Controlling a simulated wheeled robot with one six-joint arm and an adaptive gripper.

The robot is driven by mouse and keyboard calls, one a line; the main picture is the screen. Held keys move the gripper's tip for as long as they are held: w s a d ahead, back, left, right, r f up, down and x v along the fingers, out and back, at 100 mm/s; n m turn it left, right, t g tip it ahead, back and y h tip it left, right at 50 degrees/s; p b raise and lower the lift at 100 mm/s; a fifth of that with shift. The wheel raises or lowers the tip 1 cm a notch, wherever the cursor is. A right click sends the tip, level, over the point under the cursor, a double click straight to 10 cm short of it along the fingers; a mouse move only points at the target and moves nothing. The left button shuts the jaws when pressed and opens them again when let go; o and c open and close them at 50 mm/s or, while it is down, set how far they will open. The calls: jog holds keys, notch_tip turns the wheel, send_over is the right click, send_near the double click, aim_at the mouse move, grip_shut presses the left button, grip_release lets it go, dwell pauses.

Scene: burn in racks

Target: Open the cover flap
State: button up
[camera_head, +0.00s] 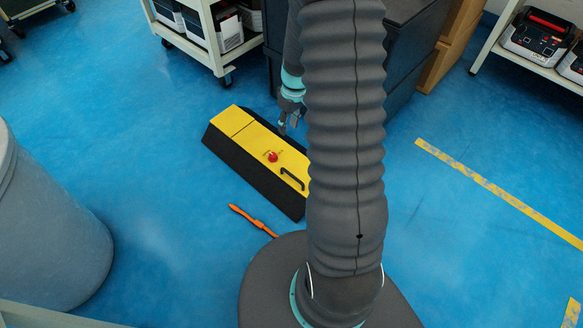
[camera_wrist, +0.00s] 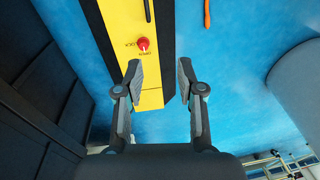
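A low black box with a yellow top (camera_head: 236,121) lies on the blue floor. A seam crosses the yellow top. The part right of the seam, apparently the cover flap (camera_head: 258,143), bears a red knob (camera_head: 273,157) and a black bar handle (camera_head: 293,179), and looks shut. In the wrist view, lettering that seems to read OPEN and LOCK is beside the red knob (camera_wrist: 143,44); the handle (camera_wrist: 148,10) is at the top edge. My gripper (camera_wrist: 160,78) is open and empty, its fingers apart from the knob. In the head view my gripper (camera_head: 288,122) hangs near the box's far edge.
An orange tool (camera_head: 252,219) lies on the floor in front of the box. A grey bin (camera_head: 50,225) stands at left. Dark cases (camera_head: 400,75) and a white cart (camera_head: 205,35) stand behind. Floor left of the box is clear.

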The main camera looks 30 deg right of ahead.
jog(key=g, duration=0.1)
send_over(294, 172)
jog(key=s, duration=0.3)
notch_tip(294, 172, down, 12)
jog(key=f, duration=0.1)
jog(key=shift+n+y, duration=0.3)
jog(key=f, duration=0.4)
jog(key=a+f, duration=0.1)
jog(key=f, duration=0.3)
jog(key=a+f, duration=0.1)
jog(key=f, duration=0.3)
jog(key=shift+s+f+b, duration=0.25)
jog(key=shift+f+b, duration=0.05)
jog(key=shift+f, duration=0.1)
grip_shut()
